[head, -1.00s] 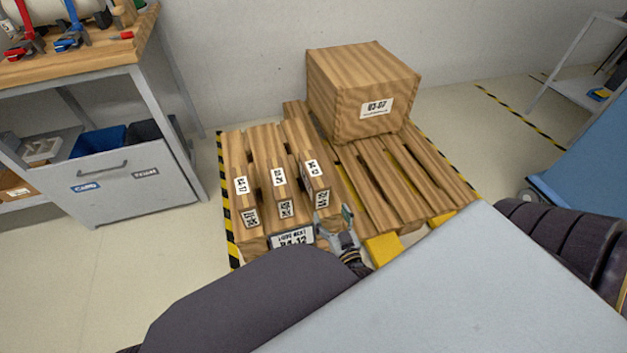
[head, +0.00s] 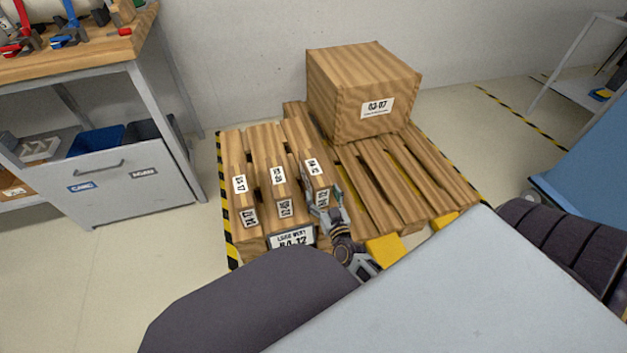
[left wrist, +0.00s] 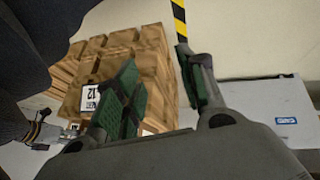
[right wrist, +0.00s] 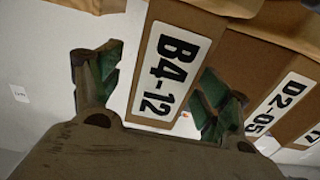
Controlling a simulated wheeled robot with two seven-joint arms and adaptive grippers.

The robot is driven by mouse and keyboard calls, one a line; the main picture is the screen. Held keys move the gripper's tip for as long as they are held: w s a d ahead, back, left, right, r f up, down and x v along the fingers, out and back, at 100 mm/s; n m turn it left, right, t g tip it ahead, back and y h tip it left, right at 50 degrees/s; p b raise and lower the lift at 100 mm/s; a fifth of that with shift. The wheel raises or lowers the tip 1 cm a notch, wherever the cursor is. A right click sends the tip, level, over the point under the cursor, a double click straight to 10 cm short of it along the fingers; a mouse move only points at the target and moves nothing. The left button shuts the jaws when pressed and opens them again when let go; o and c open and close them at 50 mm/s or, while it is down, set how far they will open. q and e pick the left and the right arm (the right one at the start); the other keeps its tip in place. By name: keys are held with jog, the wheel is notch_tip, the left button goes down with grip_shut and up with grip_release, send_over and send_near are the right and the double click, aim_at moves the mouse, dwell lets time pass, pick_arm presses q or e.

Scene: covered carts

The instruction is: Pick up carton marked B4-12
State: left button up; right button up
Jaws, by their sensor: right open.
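The carton marked B4-12 (head: 311,167) is the rightmost of three narrow upright cartons in the head view. Its label is large and clear in the right wrist view (right wrist: 168,70). My right gripper (head: 327,202) is at the near end of this carton. In the right wrist view my right gripper (right wrist: 155,88) is open, with its fingers on either side of the B4-12 label; I cannot tell whether they touch the carton. My left gripper (left wrist: 158,88) is open and empty in the left wrist view; the head view does not show it.
The carton marked D2-05 (head: 279,180) stands close beside it, with another narrow carton (head: 240,187) further left. A large box (head: 362,95) sits on the slatted pallet (head: 385,185). A workbench (head: 130,190) stands at left.

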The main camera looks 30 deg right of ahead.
pick_arm(q)
jog(key=shift+s+f, duration=0.15)
jog(key=shift+s, duration=0.05)
jog(key=shift+w, duration=0.1)
pick_arm(e)
jog(key=shift+w, duration=0.1)
jog(key=shift+w+b, duration=0.3)
jog(key=shift+w, duration=0.1)
jog(key=shift+b+x, duration=0.35)
jog(key=shift+x, duration=0.4)
pick_arm(q)
jog(key=shift+n+t+h, duration=0.3)
jog(key=shift+t, duration=0.2)
jog(key=shift+w+d+f+b, duration=0.1)
jog(key=shift+d+f+b, duration=0.05)
jog(key=shift+f, duration=0.55)
jog(key=shift+w+d+f+b, duration=0.1)
jog(key=shift+d+f+b, duration=0.1)
jog(key=shift+f, duration=0.45)
jog(key=shift+w+d+f+b, duration=0.1)
jog(key=shift+f+b, duration=0.05)
jog(key=shift+f, duration=0.55)
pick_arm(e)
jog(key=shift+x, duration=1.4)
jog(key=shift+r, duration=0.15)
jog(key=c, duration=1.2)
jog(key=shift+r, duration=0.1)
jog(key=shift+c, duration=1.3)
